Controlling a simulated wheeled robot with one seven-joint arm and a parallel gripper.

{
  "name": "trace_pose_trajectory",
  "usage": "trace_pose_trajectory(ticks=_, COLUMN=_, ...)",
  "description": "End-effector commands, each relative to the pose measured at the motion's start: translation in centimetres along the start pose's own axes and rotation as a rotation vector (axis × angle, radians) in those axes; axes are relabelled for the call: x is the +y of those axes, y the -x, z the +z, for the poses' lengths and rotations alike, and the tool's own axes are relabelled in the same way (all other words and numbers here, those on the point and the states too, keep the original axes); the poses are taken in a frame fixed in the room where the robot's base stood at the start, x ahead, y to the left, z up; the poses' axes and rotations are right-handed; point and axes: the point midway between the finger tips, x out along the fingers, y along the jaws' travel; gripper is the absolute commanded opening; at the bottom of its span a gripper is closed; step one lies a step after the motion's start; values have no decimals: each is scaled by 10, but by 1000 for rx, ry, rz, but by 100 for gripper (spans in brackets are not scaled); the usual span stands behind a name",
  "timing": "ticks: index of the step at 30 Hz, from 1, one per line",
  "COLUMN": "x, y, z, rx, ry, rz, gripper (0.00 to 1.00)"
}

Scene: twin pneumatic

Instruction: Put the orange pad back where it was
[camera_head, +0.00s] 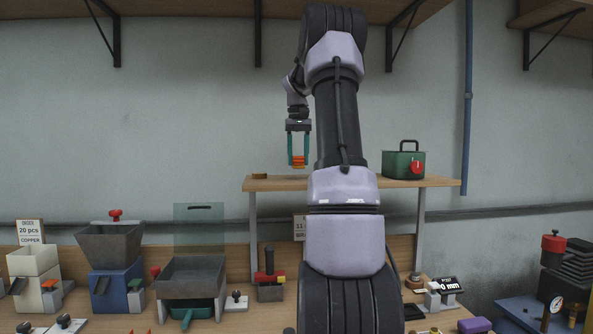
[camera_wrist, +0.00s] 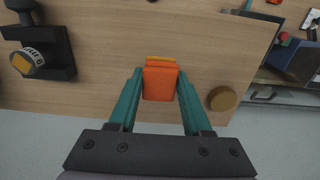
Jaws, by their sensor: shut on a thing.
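My gripper (camera_head: 298,160) has teal fingers and is shut on the orange pad (camera_head: 298,161). In the head view it hangs in the air in front of the wall, a little above the wooden shelf (camera_head: 278,184). In the wrist view the orange pad (camera_wrist: 160,83) sits between the two fingertips, with a thin yellow-orange edge showing at its far end. A round tan disc (camera_head: 259,176) lies on the shelf's left end; it also shows in the wrist view (camera_wrist: 223,99), to the right of the pad. My arm hides the middle of the shelf.
Below, the bench holds a grey hopper on a blue base (camera_head: 115,272), another hopper over a green tray (camera_head: 193,287), and a black post with a red part (camera_head: 269,281). Shelf brackets hang overhead.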

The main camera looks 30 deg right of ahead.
Motion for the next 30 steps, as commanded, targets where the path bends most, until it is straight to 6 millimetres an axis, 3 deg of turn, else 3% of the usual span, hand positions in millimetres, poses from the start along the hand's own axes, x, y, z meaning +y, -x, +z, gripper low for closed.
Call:
trace_pose_trajectory(ticks=7, x=0, y=-33, z=1, rx=-3, ry=0, rz=0, gripper=4)
trace_pose_trajectory(ticks=20, x=0, y=-40, z=0, rx=-1, ry=-1, rz=0, gripper=4)
trace_pose_trajectory(ticks=21, x=0, y=-40, z=0, rx=-1, ry=-1, rz=-1, gripper=64)
trace_pose_trajectory(ticks=22, x=0, y=-40, z=0, rx=-1, ry=-1, rz=-1, gripper=76)
trace_pose_trajectory(ticks=30, x=0, y=-39, z=0, rx=-1, ry=-1, rz=0, gripper=79)
